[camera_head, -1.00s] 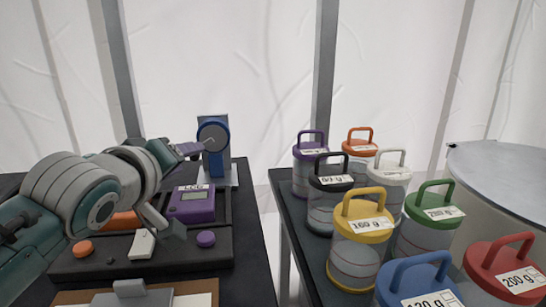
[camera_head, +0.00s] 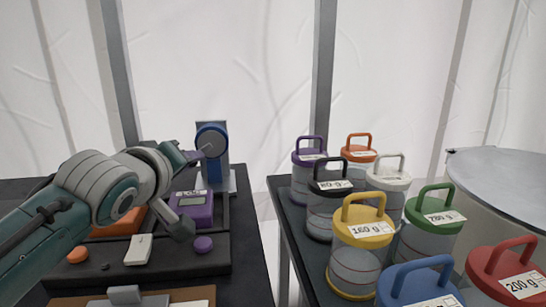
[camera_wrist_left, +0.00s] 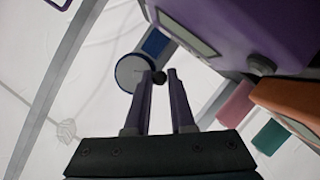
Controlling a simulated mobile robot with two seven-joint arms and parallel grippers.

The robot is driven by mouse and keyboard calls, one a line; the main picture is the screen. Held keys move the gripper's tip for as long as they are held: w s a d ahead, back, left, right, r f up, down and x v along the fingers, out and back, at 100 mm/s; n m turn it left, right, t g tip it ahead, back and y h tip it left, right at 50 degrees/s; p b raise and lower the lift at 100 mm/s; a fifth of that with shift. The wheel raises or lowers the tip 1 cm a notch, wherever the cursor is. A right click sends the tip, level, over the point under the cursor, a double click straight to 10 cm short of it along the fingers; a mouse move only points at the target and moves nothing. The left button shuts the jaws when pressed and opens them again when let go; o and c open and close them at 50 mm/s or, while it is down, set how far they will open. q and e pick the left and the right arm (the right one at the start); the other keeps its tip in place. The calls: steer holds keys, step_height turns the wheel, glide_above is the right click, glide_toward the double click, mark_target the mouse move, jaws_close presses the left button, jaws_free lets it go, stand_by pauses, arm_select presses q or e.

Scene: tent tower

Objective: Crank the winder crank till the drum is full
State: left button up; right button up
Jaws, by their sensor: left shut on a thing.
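The winder (camera_head: 223,178) stands at the far end of the dark table, with a grey upright and a round blue drum (camera_head: 211,133) facing me. In the left wrist view the drum (camera_wrist_left: 131,74) shows as a pale disc with a blue rim. My left gripper (camera_head: 200,155) reaches in from the left in front of the drum. Its purple fingers (camera_wrist_left: 158,84) are shut on the small dark crank knob (camera_wrist_left: 159,76) at their tips. The crank arm is mostly hidden, and how full the drum is cannot be told. My right gripper is not in view.
A purple device with a screen (camera_head: 192,208) stands close below my left wrist, on a dark tray with a purple knob (camera_head: 203,244) and an orange knob (camera_head: 78,255). Several lidded jars, including a yellow one (camera_head: 362,229), crowd the right table. A gap separates the tables.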

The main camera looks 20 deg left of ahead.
arm_select(q)
jaws_close()
steer(key=shift+r, duration=0.1)
steer(key=shift+r+m+g+y+p, duration=0.4)
steer(key=shift+m+p, duration=0.3)
steer(key=shift+p, duration=0.5)
steer(key=shift+r+m+p, duration=0.4)
steer(key=shift+m+p, duration=0.2)
steer(key=shift+p, duration=0.05)
steer(key=shift+w+d+r+m+g+y+b, duration=0.2)
steer(key=shift+r+m+g+y+b, duration=0.35)
steer(key=shift+m+y, duration=0.65)
steer(key=shift+w+d+r+m+g+y+b, duration=0.15)
steer(key=shift+d+r+m+g+y+b, duration=0.35)
steer(key=shift+m, duration=1.25)
steer(key=shift+w+d+r+m+g+y+b, duration=0.15)
steer(key=shift+r+m+g+y+b, duration=0.4)
steer(key=shift+m+y, duration=0.8)
